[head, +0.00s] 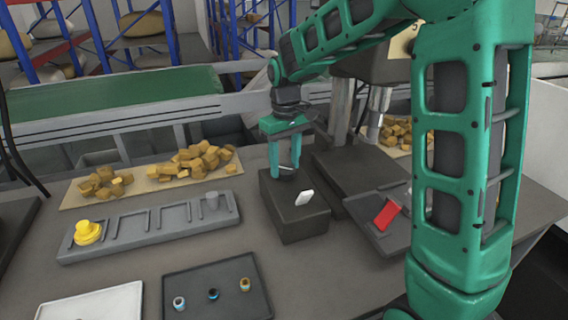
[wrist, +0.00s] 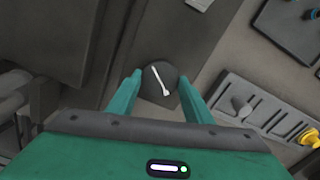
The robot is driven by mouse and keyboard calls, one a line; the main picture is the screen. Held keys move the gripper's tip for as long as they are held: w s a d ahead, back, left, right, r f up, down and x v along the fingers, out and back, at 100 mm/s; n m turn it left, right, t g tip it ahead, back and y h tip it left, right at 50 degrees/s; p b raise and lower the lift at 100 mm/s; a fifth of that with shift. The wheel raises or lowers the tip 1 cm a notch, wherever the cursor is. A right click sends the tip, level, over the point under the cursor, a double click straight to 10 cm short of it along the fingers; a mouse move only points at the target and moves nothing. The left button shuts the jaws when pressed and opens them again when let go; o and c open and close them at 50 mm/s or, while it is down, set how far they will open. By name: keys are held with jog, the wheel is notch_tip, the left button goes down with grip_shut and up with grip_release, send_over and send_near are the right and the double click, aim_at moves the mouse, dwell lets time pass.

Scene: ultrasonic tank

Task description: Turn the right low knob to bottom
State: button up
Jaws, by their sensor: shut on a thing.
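A round dark knob (wrist: 150,84) with a white pointer line shows in the wrist view. The line slants from upper left to lower right, with a thicker end at the lower right. My gripper (wrist: 160,80) has one finger on each side of the knob and is shut on it. In the head view my gripper (head: 286,173) points down at the top of a dark grey box (head: 302,224); the knob is mostly hidden there by the fingers.
A white piece (head: 304,198) shows on the box. A grey slotted rack (head: 150,240) with a yellow knobbed piece (head: 87,232) lies left. A dark tray (head: 215,310) with small rings is in front. A machine with a dark base (head: 358,172) and a red part (head: 386,214) stand right.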

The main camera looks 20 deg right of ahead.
aim_at(285, 167)
jog(key=n, duration=0.4)
jog(key=shift+w+r, duration=0.15)
jog(key=shift+n, duration=1.8)
jog(key=o, duration=0.9)
jog(key=shift+d, duration=0.1)
jog(key=shift+o, duration=0.7)
notch_tip(285, 167, up, 11)
jog(key=shift+f, duration=0.2)
